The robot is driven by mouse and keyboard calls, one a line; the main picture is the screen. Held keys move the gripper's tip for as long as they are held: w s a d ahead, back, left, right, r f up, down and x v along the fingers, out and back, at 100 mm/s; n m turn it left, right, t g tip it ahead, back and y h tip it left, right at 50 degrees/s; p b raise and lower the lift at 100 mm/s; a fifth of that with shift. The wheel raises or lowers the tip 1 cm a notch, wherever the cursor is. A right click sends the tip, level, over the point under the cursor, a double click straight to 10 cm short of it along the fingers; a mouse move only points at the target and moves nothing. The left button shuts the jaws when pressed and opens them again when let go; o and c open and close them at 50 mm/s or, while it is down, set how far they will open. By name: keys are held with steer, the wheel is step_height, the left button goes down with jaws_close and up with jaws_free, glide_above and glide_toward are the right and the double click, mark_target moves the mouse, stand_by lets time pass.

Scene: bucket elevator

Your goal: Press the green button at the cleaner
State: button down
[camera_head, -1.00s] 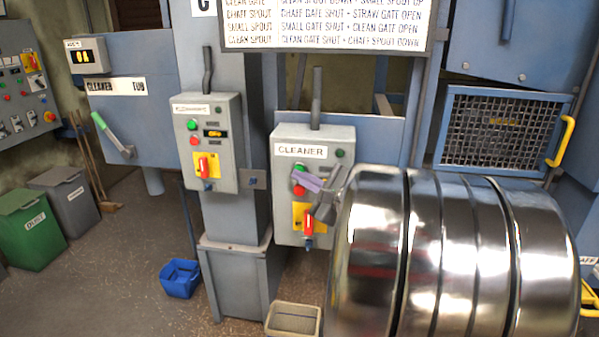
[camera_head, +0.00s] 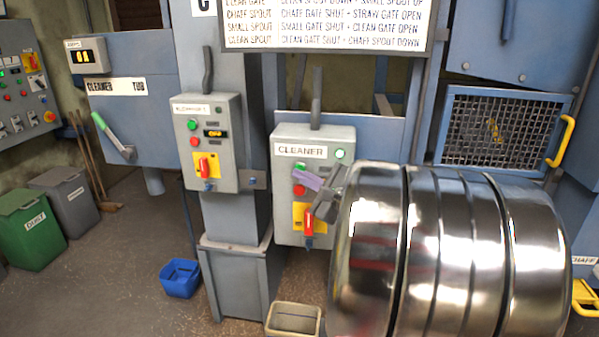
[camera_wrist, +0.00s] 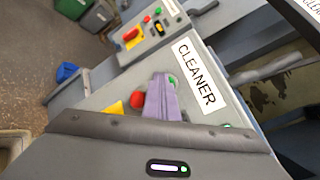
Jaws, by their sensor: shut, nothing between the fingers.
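The grey cleaner box (camera_head: 285,219) has a white CLEANER label, which also shows in the wrist view (camera_wrist: 199,78). Its green button (camera_head: 299,171) is above a red button (camera_head: 299,190). In the wrist view the green button (camera_wrist: 173,80) is partly covered by the tips of my gripper (camera_wrist: 162,78). My gripper (camera_head: 303,179) is shut and empty, its purple fingers at the green button. They look touching or very close; I cannot tell whether the button is pushed in. A lamp (camera_head: 340,154) at the box's upper right glows bright.
A yellow plate with a red switch handle (camera_head: 309,223) is below the buttons. A similar control box (camera_head: 218,130) hangs on the post to the left. A grey lever (camera_head: 316,95) stands above the cleaner box. A blue bin (camera_head: 180,278) is on the floor.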

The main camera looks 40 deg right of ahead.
steer(key=shift+s+a, duration=0.55)
steer(key=shift+a, duration=0.15)
steer(key=s+a, duration=0.1)
steer(key=a, duration=0.1)
steer(key=s+a, duration=0.2)
stand_by(0.7)
stand_by(0.7)
